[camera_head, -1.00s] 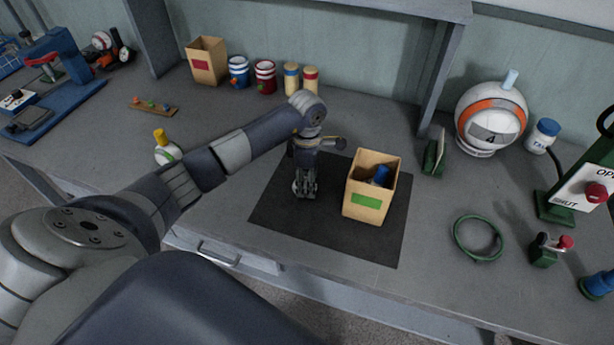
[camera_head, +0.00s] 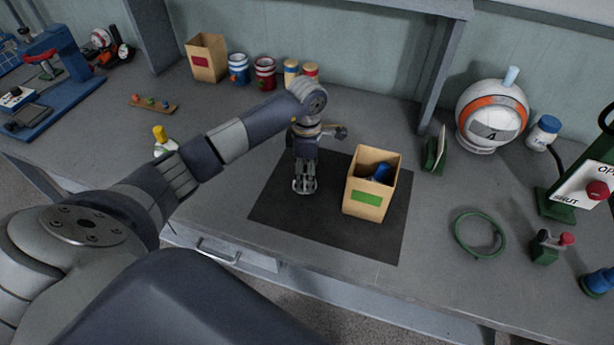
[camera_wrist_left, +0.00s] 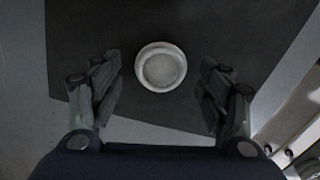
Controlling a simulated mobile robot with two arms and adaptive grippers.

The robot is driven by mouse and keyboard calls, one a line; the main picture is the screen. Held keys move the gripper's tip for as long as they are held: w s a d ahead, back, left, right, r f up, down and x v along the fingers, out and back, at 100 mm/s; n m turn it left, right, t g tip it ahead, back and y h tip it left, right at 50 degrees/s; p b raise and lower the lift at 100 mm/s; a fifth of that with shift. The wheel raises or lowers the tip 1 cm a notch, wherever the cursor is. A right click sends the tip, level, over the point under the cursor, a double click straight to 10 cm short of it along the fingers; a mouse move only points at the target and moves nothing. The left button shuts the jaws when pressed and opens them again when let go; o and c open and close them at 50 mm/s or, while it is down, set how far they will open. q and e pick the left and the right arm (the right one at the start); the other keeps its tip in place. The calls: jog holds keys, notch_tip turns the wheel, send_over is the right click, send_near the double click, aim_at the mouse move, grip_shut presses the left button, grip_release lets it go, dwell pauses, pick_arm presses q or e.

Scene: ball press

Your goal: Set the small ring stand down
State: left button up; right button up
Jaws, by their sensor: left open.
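The small ring stand (camera_wrist_left: 161,67) is a pale, round, shallow dish-like ring. In the left wrist view it sits on the dark mat (camera_wrist_left: 215,30), between and slightly beyond my fingertips, apart from both. My left gripper (camera_wrist_left: 161,85) is open, with a wide gap on each side of the stand. In the head view my left gripper (camera_head: 304,186) points down over the dark mat (camera_head: 330,235), left of the cardboard box, and the stand cannot be made out there. My right gripper is not in view.
A cardboard box (camera_head: 364,205) with a green label and a blue item (camera_head: 382,173) inside stands close to the right of my left gripper. A green ring (camera_head: 460,241) lies farther right. The mat's front part is clear. Another box (camera_head: 206,60) and several cans stand behind.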

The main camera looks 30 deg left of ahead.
pick_arm(q)
notch_tip(320, 180, up, 10)
jog(key=b, duration=0.1)
jog(key=shift+b, duration=0.4)
jog(key=shift+f, duration=0.1)
jog(key=shift+s, duration=0.1)
